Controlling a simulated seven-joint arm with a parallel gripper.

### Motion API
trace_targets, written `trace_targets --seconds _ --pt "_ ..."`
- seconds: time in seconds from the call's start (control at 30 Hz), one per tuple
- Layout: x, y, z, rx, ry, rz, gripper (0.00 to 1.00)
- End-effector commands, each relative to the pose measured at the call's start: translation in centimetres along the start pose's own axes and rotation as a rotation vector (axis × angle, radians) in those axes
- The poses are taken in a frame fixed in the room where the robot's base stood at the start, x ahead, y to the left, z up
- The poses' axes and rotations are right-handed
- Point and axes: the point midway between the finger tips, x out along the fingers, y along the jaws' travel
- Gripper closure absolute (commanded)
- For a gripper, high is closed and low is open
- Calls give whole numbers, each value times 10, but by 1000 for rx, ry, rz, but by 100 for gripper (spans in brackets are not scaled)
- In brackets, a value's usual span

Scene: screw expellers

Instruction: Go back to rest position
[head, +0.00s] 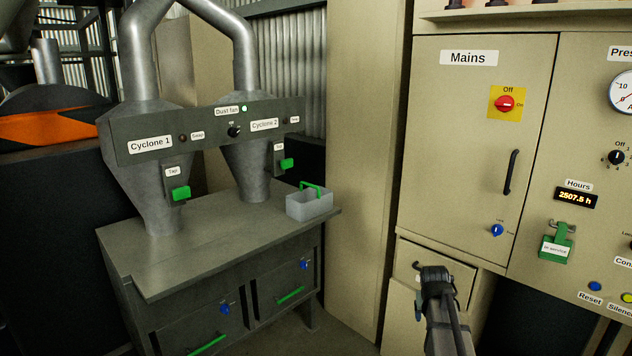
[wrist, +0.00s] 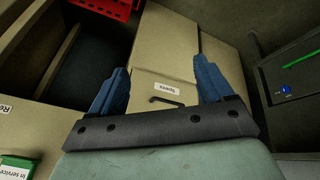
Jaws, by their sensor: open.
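My gripper (wrist: 160,72) shows in the wrist view with its two blue fingers spread wide apart and nothing between them. It faces a beige drawer (wrist: 145,84) with a label that seems to read "Spares" and a dark handle, seen between the fingers. The gap between fingertips and drawer is hard to judge. In the head view my arm (head: 442,310) rises from the bottom edge, in front of the beige drawer front under the Mains panel.
The Mains cabinet (head: 470,140) has a red rotary switch (head: 505,104) and black handle. A green "In service" tag (head: 556,246) hangs at right. At left, a grey cyclone bench (head: 200,255) carries a grey bin (head: 309,206). A red crate (wrist: 108,8) shows in the wrist view.

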Motion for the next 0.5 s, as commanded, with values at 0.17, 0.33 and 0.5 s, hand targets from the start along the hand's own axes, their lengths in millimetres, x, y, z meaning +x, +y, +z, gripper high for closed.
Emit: trace_targets --seconds 0.17,0.33,0.5 --pt "42 -29 69 -18 -112 -56 20" --pt "74 -54 129 -26 -208 -100 20" --pt "99 -75 190 -35 -300 -136 20"
